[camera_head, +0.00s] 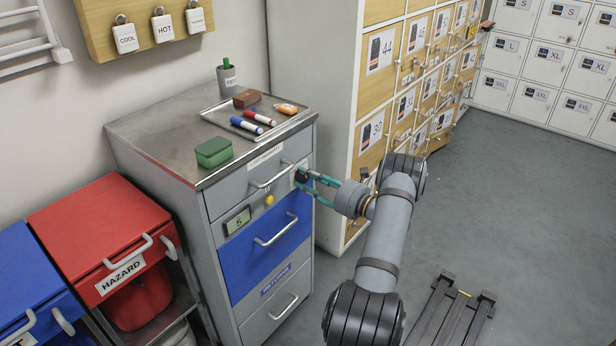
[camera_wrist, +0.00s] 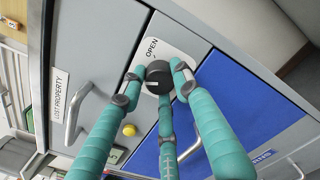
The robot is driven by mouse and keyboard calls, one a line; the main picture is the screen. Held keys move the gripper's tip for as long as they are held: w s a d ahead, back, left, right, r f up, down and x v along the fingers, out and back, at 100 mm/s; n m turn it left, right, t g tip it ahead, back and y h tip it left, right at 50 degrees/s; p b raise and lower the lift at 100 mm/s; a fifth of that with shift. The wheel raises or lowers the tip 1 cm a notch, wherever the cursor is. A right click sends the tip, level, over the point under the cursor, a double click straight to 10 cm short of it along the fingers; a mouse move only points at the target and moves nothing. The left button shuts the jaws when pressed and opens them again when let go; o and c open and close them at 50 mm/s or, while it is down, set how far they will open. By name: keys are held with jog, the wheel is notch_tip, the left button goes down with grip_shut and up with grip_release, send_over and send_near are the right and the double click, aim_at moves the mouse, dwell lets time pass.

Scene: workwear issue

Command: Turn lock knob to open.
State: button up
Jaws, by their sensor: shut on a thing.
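The lock knob (camera_wrist: 158,78) is a round black knob with a pale mark, on a light plate with the word OPEN, on the front of the grey drawer cabinet. In the head view the knob (camera_head: 301,175) is at the cabinet's upper right front, partly covered by my fingers. My gripper (camera_head: 305,178) comes in from the right with its teal fingers shut on the knob. In the wrist view the gripper (camera_wrist: 157,82) has its fingertips around the knob. The top drawer (camera_head: 262,180), with a bar handle, looks closed.
A yellow button (camera_head: 269,199) is left of the knob, above the blue drawer (camera_head: 250,252). The cabinet top (camera_head: 160,133) bears a tray with markers and a green box (camera_head: 213,152). Numbered lockers (camera_head: 372,128) stand close on the right. The floor (camera_head: 505,190) is open at right.

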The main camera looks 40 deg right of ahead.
jog(key=m+p, duration=0.1)
jog(key=m, duration=0.2)
jog(key=shift+m, duration=0.3)
jog(key=m+p, duration=0.1)
jog(key=m, duration=0.2)
jog(key=shift+m, duration=0.3)
jog(key=m+p, duration=0.1)
jog(key=m, duration=0.5)
jog(key=shift+m, duration=0.3)
jog(key=o, duration=1.1)
jog(key=shift+o, duration=0.3)
jog(key=v, duration=1.2)
jog(key=shift+a, duration=0.1)
